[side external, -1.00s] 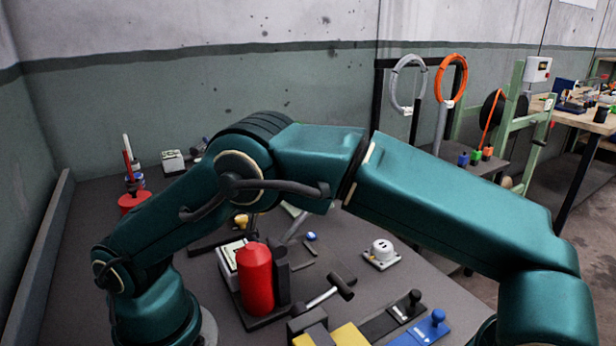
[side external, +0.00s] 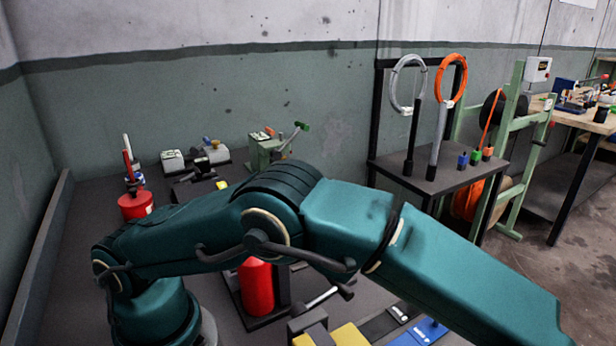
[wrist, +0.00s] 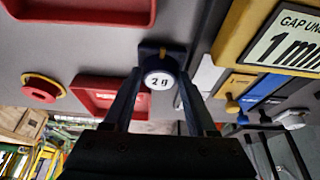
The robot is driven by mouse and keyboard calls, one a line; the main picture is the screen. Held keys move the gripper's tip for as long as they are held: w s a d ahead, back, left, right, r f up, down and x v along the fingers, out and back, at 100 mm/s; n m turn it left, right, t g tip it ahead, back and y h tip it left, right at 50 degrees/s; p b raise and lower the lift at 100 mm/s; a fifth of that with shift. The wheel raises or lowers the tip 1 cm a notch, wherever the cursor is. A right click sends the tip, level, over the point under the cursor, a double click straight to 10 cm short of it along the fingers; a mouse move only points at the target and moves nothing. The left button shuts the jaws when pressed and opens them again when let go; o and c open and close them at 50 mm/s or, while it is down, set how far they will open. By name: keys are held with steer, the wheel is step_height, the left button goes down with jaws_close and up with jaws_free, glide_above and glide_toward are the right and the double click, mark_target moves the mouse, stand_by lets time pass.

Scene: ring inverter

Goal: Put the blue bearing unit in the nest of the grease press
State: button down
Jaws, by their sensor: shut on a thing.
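My gripper (wrist: 160,80) shows in the wrist view, its two fingers closed around a dark blue unit (wrist: 159,64) with a round white face marked "20". This looks like the blue bearing unit. Its lower part is hidden by the fingers and gripper body. The side view does not show my gripper; my arm reaches out past the lower right edge. I cannot tell for certain which fixture is the grease press. A red cylinder on a dark base (side external: 257,287) stands partly behind my arm, and a green machine with a lever (side external: 266,152) stands at the back.
In the wrist view, a red tray (wrist: 92,98) lies left of the held unit and a yellow sign plate (wrist: 240,60) lies to its right. A red and yellow button (wrist: 40,88) is at far left. A side table (side external: 432,176) stands at the back right.

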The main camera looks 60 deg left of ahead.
steer(key=shift+c, duration=1.3)
jaws_free()
steer(key=shift+o, duration=0.3)
steer(key=shift+a, duration=0.1)
